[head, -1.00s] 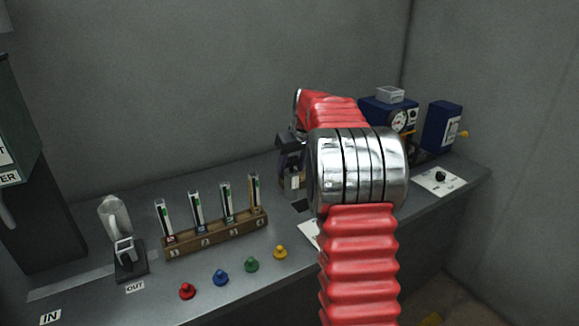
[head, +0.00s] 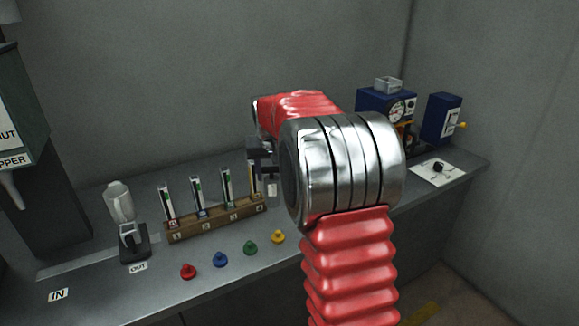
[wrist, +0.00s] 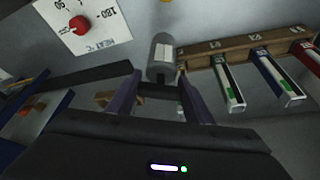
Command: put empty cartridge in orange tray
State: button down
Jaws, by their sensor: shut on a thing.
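My gripper (wrist: 160,95) is shut on a grey cylindrical cartridge (wrist: 162,58) with a pale label, seen between and beyond the fingers in the wrist view. In the head view my gripper (head: 262,160) is above the counter by the right end of the wooden rack, partly hidden by my arm. The cartridge's pale label (head: 272,189) shows just below it. I cannot make out an orange tray for certain. An orange-brown patch (wrist: 105,98) shows behind the left finger in the wrist view, and an orange part (head: 405,132) shows by the blue gauge machine.
A wooden rack (head: 215,222) holds several slim upright tubes, close to my gripper. Red, blue, green and yellow knobs (head: 278,237) line the counter's front. A heat dial (wrist: 79,24) shows in the wrist view.

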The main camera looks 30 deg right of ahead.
jog(key=a+r+n, duration=0.2)
jog(key=a, duration=2.1)
jog(key=shift+s+r+t+y, duration=0.25)
jog(key=shift+s+t+y, duration=0.05)
jog(key=shift+s, duration=0.15)
